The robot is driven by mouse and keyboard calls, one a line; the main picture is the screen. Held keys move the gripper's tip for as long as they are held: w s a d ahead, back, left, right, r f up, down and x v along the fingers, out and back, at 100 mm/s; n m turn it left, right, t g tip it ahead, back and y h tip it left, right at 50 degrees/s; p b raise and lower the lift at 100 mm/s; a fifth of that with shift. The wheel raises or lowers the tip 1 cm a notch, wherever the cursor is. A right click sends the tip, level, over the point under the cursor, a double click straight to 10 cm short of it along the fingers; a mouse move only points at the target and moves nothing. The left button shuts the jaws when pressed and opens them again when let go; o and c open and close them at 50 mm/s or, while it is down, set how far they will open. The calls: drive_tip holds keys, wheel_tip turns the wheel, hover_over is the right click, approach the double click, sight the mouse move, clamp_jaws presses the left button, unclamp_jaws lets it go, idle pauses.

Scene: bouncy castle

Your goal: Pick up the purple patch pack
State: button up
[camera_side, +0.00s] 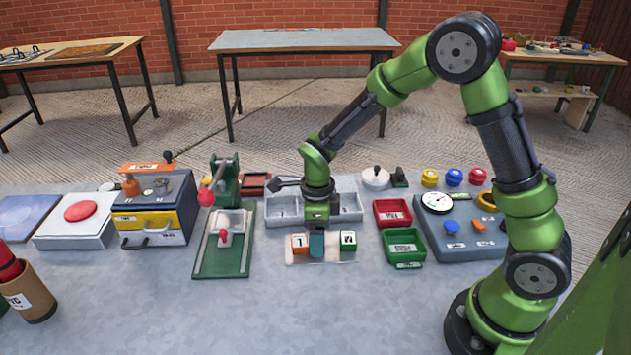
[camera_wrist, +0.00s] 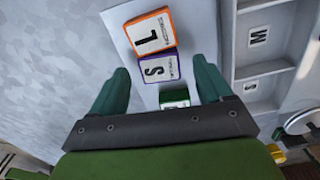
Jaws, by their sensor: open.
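The purple patch pack (camera_wrist: 160,68), marked S, lies on a pale mat (camera_wrist: 201,30) between an orange pack (camera_wrist: 150,32) marked L and a green pack (camera_wrist: 175,97). My gripper (camera_wrist: 163,72) is open in the wrist view, with one finger on each side of the purple pack and a gap showing at both. In the side view my gripper (camera_side: 317,244) is low over the mat, between the orange pack (camera_side: 300,243) and the green pack (camera_side: 348,240). It hides the purple pack there. I cannot tell its exact height over the mat.
A grey compartment tray (camera_side: 285,210) stands just behind the mat. Red (camera_side: 392,212) and green (camera_side: 403,248) bins are to the right, and a green board (camera_side: 222,250) with a lever is to the left.

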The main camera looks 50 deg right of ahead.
drive_tip(key=shift+f, duration=0.5)
drive_tip(key=c, duration=1.1)
drive_tip(key=shift+r, duration=0.1)
drive_tip(key=shift+c, duration=0.2)
